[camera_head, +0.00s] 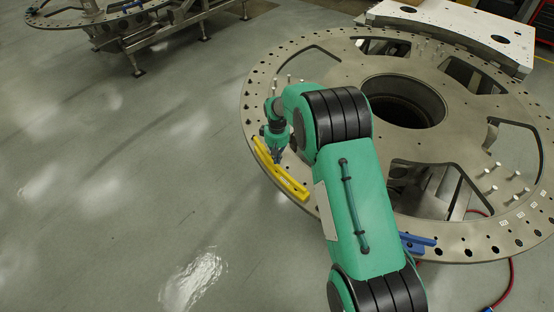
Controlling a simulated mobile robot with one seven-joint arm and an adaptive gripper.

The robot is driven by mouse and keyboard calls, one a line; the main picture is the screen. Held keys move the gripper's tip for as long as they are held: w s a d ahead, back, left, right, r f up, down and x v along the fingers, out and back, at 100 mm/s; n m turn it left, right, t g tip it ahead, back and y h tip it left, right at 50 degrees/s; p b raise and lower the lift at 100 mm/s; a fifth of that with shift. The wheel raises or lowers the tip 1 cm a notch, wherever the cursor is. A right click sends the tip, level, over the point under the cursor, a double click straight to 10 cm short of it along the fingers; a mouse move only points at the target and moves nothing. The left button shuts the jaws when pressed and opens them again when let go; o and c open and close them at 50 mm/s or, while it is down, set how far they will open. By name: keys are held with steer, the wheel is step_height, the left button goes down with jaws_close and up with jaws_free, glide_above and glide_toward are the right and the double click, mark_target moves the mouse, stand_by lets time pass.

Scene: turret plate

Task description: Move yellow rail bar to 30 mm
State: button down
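The yellow rail bar (283,176) lies along the left front rim of the round metal turret plate (468,222). It is long and slightly bent, with slots in it. My gripper (277,160) points down at the inner side of the bar, near its middle. The fingers are small and dark here, so I cannot tell whether they touch the bar or how far they are apart. No 30 mm mark is readable in this view.
My green arm hides part of the plate. A blue bar (415,243) sits on the front rim. Upright pins (491,187) stand on the plate, which has large cut-outs and a central hole. A white plate (455,30) is behind. Open floor (130,190) lies left.

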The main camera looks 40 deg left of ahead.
step_height(320, 180, up, 6)
steer(key=shift+r+p, duration=0.15)
steer(key=shift+p, duration=0.2)
stand_by(7.4)
